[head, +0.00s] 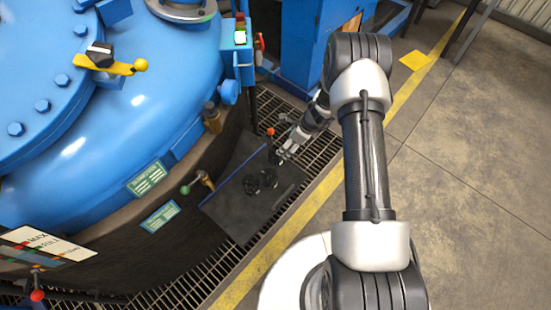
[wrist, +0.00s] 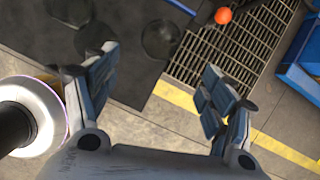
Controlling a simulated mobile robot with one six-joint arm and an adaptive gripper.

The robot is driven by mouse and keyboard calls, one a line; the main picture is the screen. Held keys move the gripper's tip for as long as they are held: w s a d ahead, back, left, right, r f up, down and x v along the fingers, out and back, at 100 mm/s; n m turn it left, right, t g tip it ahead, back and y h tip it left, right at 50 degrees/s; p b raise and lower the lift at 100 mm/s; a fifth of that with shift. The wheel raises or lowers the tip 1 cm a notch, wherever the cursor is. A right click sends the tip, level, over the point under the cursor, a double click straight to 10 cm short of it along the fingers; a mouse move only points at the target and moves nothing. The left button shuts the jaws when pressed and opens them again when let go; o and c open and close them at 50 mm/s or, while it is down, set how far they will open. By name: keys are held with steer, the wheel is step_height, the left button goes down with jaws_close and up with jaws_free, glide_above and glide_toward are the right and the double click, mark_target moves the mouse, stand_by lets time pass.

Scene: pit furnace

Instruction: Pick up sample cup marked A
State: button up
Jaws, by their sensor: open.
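Dark round cups (head: 252,184) stand close together on a dark plate (head: 238,218) beside the blue furnace in the head view. In the wrist view one dark cup (wrist: 160,39) is at the top middle, with two more, one at the left (wrist: 95,38) and one at the top left edge (wrist: 70,10). No letter is readable, so I cannot tell which is cup A. My gripper (wrist: 160,80) is open and empty in the wrist view, its fingers apart below the cups. In the head view my gripper (head: 279,156) is above and right of the cups.
A lever with an orange ball (wrist: 223,15) is right of the cups in the wrist view. The blue furnace (head: 150,100) with handles and valves stands left. Floor grating (head: 180,293) and a yellow line (head: 300,217) border the plate.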

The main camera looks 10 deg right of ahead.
steer(key=b, duration=0.2)
glide_toward(276, 156)
steer(key=shift+w+a+f+b, duration=0.1)
steer(key=shift+a+f+b, duration=0.35)
steer(key=shift+a+f, duration=0.45)
steer(key=shift+w+a+f+b, duration=0.1)
steer(key=shift+a+f+b, duration=0.3)
steer(key=shift+a+f, duration=0.55)
steer(key=shift+d+f, duration=0.1)
steer(key=shift+d, duration=0.1)
steer(key=c, duration=1.1)
